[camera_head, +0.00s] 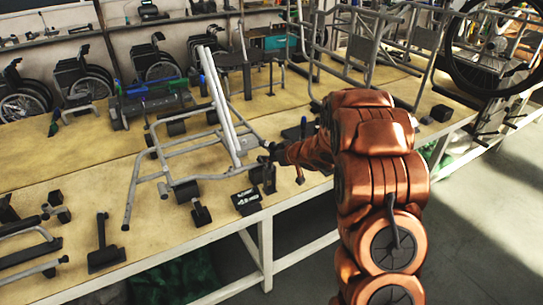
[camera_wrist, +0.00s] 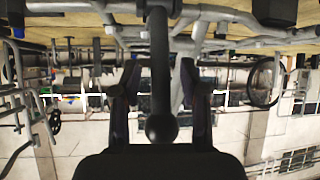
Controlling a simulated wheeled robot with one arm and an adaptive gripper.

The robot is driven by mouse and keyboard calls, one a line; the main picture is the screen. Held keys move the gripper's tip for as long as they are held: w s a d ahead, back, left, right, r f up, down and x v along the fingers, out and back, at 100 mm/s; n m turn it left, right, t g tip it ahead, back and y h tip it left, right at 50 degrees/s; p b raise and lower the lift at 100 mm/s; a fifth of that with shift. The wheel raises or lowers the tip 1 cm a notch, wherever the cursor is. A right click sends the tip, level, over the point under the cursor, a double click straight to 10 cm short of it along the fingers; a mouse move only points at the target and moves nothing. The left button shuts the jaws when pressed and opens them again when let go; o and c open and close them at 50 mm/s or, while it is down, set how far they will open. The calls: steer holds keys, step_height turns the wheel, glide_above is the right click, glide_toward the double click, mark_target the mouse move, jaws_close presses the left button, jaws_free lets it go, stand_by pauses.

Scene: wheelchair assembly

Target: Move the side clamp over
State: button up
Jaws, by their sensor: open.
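My gripper (camera_head: 275,153) is at the front edge of the bench, by the grey tubular wheelchair frame (camera_head: 135,190). In the wrist view, which looks upside down, its two dark fingers (camera_wrist: 160,85) stand apart. A dark rod with a round knob (camera_wrist: 160,128) runs between them, and I see a gap on each side. This seems to be part of the dark side clamp (camera_head: 268,177) below my gripper in the head view. My gripper and arm partly hide that clamp, so contact is hard to tell.
A black numbered block (camera_head: 246,201) and another dark clamp (camera_head: 201,214) are close by on the left. A black stand (camera_head: 105,255) and loose tubes (camera_head: 35,250) lie farther left. More tubular frames (camera_head: 375,50) stand behind. Open floor (camera_head: 480,230) is at the right.

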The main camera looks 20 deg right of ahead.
steer(key=v, duration=1.1)
steer(key=shift+s+r, duration=0.1)
steer(key=shift+r, duration=0.05)
steer(key=s+d+r+m+g+h, duration=0.2)
steer(key=s+r+h, duration=0.15)
steer(key=s, duration=0.25)
steer(key=s+d+r+m+g+h, duration=0.2)
steer(key=s+r+h, duration=0.15)
steer(key=s, duration=0.25)
steer(key=s+a+g+y, duration=0.1)
steer(key=s+a+g, duration=0.2)
steer(key=s+a, duration=0.3)
steer(key=s+a+f+g+y, duration=0.1)
steer(key=s+a, duration=0.5)
steer(key=s, duration=0.9)
steer(key=s+a+g+y, duration=0.1)
steer(key=s+a+g, duration=0.3)
steer(key=s, duration=0.6)
steer(key=shift+s+a+f+g, duration=0.3)
steer(key=shift+a+f, duration=0.05)
steer(key=shift+a, duration=0.6)
